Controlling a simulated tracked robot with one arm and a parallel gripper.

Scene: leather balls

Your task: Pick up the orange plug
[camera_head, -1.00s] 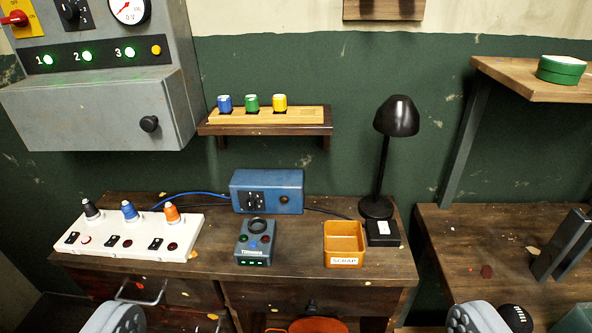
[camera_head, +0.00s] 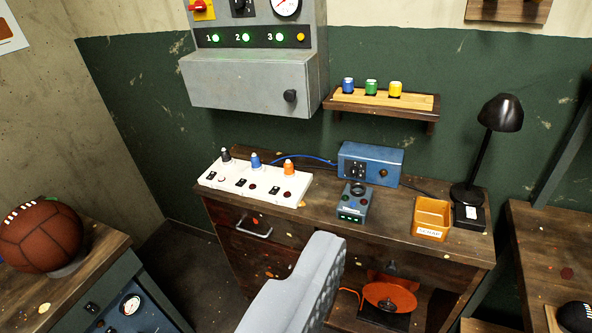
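The orange plug (camera_head: 289,168) stands upright in the right-hand position of a white power strip (camera_head: 268,189) on the wooden workbench (camera_head: 385,228). A blue plug (camera_head: 255,160) and a black plug (camera_head: 226,155) stand to its left in the same strip. My gripper (camera_head: 302,283) shows as one large grey finger at the bottom centre, in front of the bench and nearer the camera than the plugs. Its ribbed inner face points right, with nothing against it. The other finger is out of view. The orange plug is apart from my gripper and unobstructed.
A blue box (camera_head: 370,164), a small control box (camera_head: 353,206), an orange scrap bin (camera_head: 432,216) and a black lamp (camera_head: 485,150) stand right of the strip. A grey cabinet (camera_head: 245,86) hangs above. A brown ball (camera_head: 40,236) sits on the left bench.

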